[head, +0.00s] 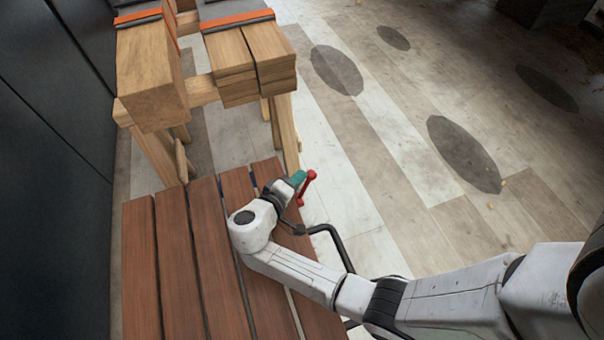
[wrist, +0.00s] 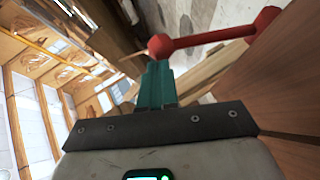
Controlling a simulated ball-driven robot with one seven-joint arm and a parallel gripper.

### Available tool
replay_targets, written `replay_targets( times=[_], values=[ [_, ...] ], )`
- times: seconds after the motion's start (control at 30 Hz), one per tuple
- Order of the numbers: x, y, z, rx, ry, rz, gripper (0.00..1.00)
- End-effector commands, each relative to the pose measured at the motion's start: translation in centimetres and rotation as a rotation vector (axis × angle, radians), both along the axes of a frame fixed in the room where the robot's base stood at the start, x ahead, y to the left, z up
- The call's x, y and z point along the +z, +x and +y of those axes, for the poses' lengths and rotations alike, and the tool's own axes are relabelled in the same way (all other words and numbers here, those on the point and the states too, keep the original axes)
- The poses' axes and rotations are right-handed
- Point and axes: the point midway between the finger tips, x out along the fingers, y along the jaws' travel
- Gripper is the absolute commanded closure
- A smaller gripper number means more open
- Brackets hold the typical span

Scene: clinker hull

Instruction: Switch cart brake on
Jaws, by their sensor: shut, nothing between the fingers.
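The cart has a brown slatted wooden deck (head: 170,260) and a black tubular handle (head: 333,240) at its right side in the head view. A red lever (head: 307,188) with rounded ends stands at the deck's far right corner. In the wrist view the red lever (wrist: 215,39) runs from a ball just past the fingertips to a larger knob at upper right. My gripper (head: 298,178), with green fingers, is shut and empty beside the lever. Its fingers also show in the wrist view (wrist: 155,75), close to the nearer ball; I cannot tell whether they touch it.
Stacked timber beams (head: 245,62) with orange-edged clamps or straps rest on a wooden trestle (head: 285,130) beyond the cart. A dark panelled wall (head: 50,150) stands at left. The plank floor (head: 400,130) at right is open, with dark oval patches.

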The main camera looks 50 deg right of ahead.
Motion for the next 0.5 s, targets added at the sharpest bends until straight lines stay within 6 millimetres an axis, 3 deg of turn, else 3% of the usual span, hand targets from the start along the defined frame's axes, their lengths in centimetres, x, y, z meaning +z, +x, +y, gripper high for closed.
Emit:
replay_targets(
  times=[0.27, 0.5],
  values=[
    [0.2, -0.5, -0.6, -0.002, 0.047, -0.03, 1.0],
    [0.2, -1.7, -2.4, -0.003, 0.176, -0.116, 1.0]
  ],
)
